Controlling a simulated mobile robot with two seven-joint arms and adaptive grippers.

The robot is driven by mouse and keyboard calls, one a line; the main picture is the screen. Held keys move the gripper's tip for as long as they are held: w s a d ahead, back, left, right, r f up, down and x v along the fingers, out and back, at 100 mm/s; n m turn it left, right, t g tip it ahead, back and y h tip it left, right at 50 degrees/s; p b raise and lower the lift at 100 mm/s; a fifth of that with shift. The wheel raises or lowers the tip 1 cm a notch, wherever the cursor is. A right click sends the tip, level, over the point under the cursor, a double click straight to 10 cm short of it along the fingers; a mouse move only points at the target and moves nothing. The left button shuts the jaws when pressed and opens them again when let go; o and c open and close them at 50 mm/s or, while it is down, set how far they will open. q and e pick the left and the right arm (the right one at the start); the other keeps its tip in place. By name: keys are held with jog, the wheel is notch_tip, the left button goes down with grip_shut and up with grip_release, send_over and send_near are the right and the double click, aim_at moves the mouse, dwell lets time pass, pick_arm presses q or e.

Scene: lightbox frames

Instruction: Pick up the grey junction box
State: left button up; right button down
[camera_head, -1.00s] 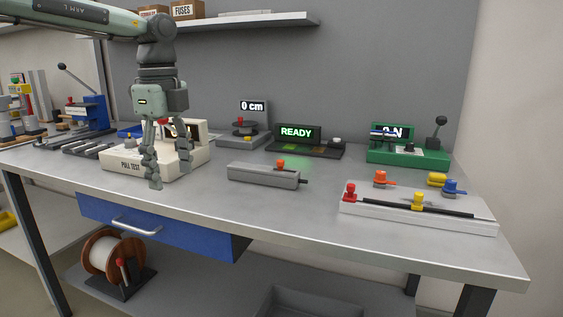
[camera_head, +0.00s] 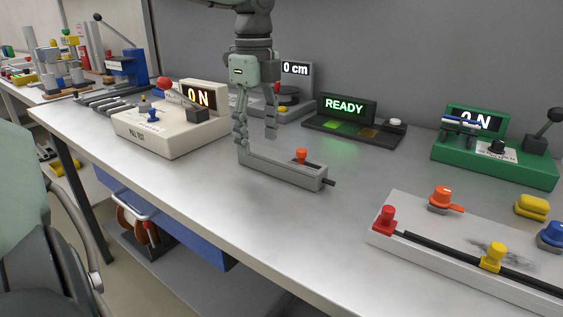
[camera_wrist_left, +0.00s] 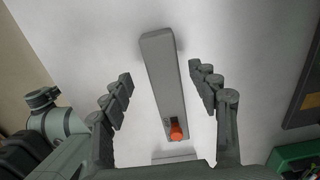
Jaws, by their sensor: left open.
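The grey junction box (camera_head: 292,171) is a long, low bar with an orange knob on top near its right end and a dark stub at that end. It lies on the bench. My left gripper (camera_head: 258,148) is open and points down over its left part, which the fingers partly hide in the head view. In the left wrist view the box (camera_wrist_left: 160,72) runs lengthwise between the two spread fingers, with a gap on each side. I cannot tell how far below the fingertips it lies. My right gripper is not in view.
A cream pull tester (camera_head: 165,137) stands left of the box. The READY panel (camera_head: 350,128) and a 0 cm gauge (camera_head: 297,80) stand behind. A green tester (camera_head: 500,163) and a white board with coloured knobs (camera_head: 396,240) stand right. The bench front is clear.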

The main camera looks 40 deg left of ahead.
aim_at(261, 149)
pick_arm(q)
jog(key=f, duration=0.4)
jog(key=shift+w+d, duration=0.2)
jog(key=shift+w, duration=0.05)
jog(key=c, duration=1.3)
jog(key=shift+r, duration=0.1)
jog(key=shift+c, duration=0.3)
